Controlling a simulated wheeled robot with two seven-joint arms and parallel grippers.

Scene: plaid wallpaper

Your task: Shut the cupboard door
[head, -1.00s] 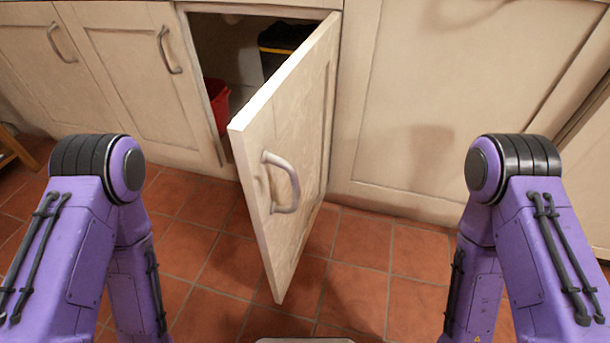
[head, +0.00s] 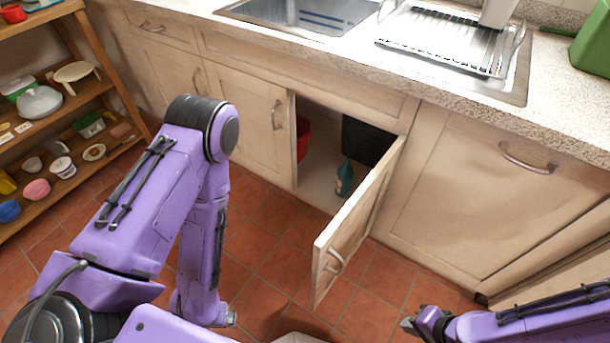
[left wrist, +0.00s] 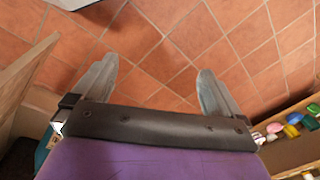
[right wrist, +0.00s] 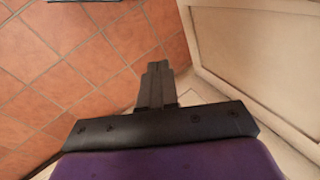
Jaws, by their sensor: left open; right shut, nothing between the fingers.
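The cream cupboard door (head: 362,220) stands wide open in the head view, swung out over the floor with its hinge side at the right. Its curved metal handle (head: 334,262) shows near the free edge. The cupboard opening (head: 318,188) is uncovered. My right gripper (head: 406,324) is to the right of the door's free edge, low and apart from it. Its fingers are together and empty in the right wrist view (right wrist: 157,72). My left gripper is mostly hidden behind its arm in the head view. The left wrist view shows its fingers (left wrist: 155,82) apart, with nothing between them.
A red item (head: 303,138) and a teal bottle (head: 344,178) are inside the cupboard. A worktop (head: 440,88) with sink and dish rack runs above. A wooden shelf (head: 100,75) with dishes stands at left. Tiled floor (head: 265,245) is clear between the left arm and the door.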

